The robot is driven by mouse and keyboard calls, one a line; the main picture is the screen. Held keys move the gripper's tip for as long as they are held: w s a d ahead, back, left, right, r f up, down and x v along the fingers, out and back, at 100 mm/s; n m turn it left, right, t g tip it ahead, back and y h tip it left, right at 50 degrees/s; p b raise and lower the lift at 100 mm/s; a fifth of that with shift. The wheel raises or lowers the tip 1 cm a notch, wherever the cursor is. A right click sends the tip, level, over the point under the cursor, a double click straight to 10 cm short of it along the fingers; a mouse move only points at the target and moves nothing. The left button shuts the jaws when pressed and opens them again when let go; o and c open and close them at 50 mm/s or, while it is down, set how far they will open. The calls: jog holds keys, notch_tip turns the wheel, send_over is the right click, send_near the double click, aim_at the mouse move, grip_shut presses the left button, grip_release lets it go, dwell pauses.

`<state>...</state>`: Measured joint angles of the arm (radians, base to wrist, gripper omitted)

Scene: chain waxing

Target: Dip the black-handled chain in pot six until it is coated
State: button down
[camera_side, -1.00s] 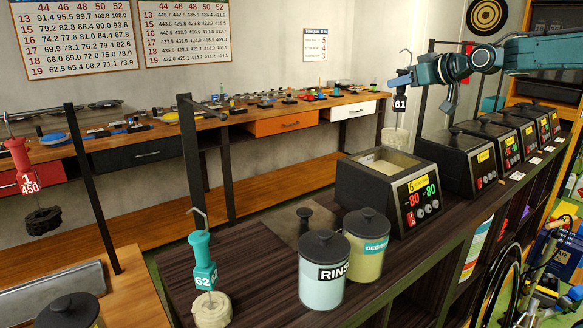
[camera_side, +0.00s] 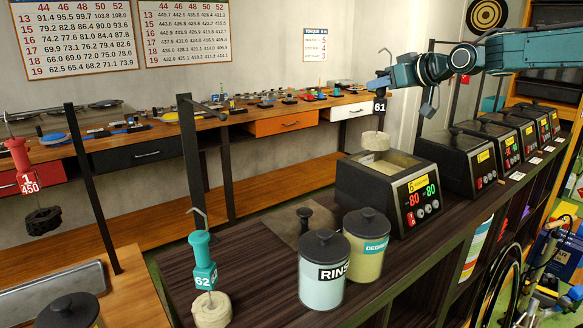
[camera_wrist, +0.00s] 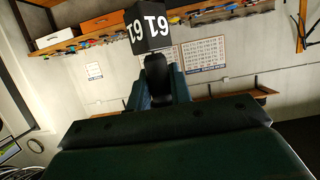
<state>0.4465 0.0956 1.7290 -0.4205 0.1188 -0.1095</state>
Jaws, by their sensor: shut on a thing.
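My gripper (camera_side: 384,80) is shut on the black handle (camera_side: 381,90), which carries a tag marked 61. In the wrist view the handle (camera_wrist: 157,75) sits between the jaws, with its tag showing beyond. The chain (camera_side: 375,141) hangs below it as a pale, coiled bundle. Pot six (camera_side: 352,185) is the open dark box with a yellow 6 label and red and green 80 readouts. The chain hangs over the pot's back left part, its lower edge close to the rim level. I cannot tell whether it touches the wax (camera_side: 400,160).
A row of lidded pots (camera_side: 475,150) stands behind pot six at right. The rinse jar (camera_side: 323,283) and degreaser jar (camera_side: 368,258) stand in front. A teal handle tagged 62 (camera_side: 202,255) with a pale chain hangs at front left. A red handle (camera_side: 20,160) hangs at far left.

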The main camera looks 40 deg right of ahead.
jog(key=a, duration=0.7)
jog(key=shift+w, duration=0.4)
jog(key=shift+a, duration=0.1)
